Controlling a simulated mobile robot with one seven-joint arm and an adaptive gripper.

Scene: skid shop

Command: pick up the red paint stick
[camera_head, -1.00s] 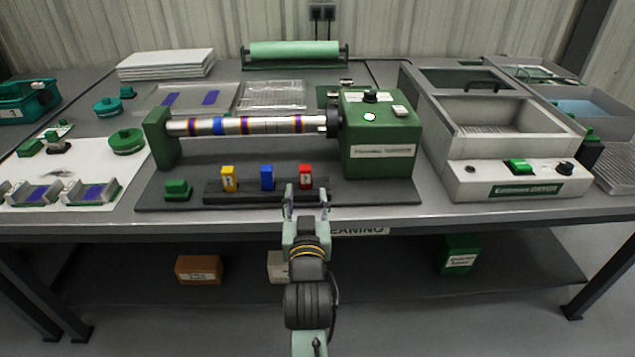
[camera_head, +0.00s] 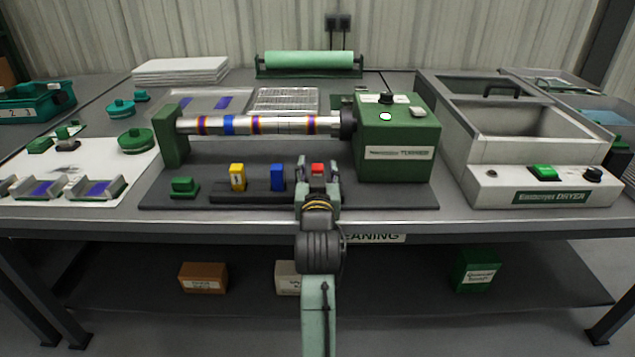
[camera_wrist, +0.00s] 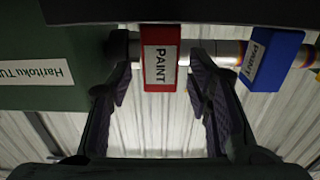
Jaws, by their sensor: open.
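The red paint stick (camera_head: 317,170) stands in the dark holder on the bench, at the right end of the row. My gripper (camera_head: 317,178) is open, with a finger on each side of it in the head view, hiding its lower part. In the wrist view the red paint stick (camera_wrist: 159,60), with a white PAINT label, shows between the tips of my open gripper (camera_wrist: 160,85). Gaps show between it and both fingers. The blue paint stick (camera_head: 277,177) and the yellow paint stick (camera_head: 237,177) stand to its left. The blue one also shows in the wrist view (camera_wrist: 272,60).
A roller bar (camera_head: 270,124) runs behind the sticks, joined to a green machine box (camera_head: 395,145) at right. A green block (camera_head: 184,187) sits left of the dark holder (camera_head: 257,196). A grey dryer (camera_head: 540,185) stands farther right.

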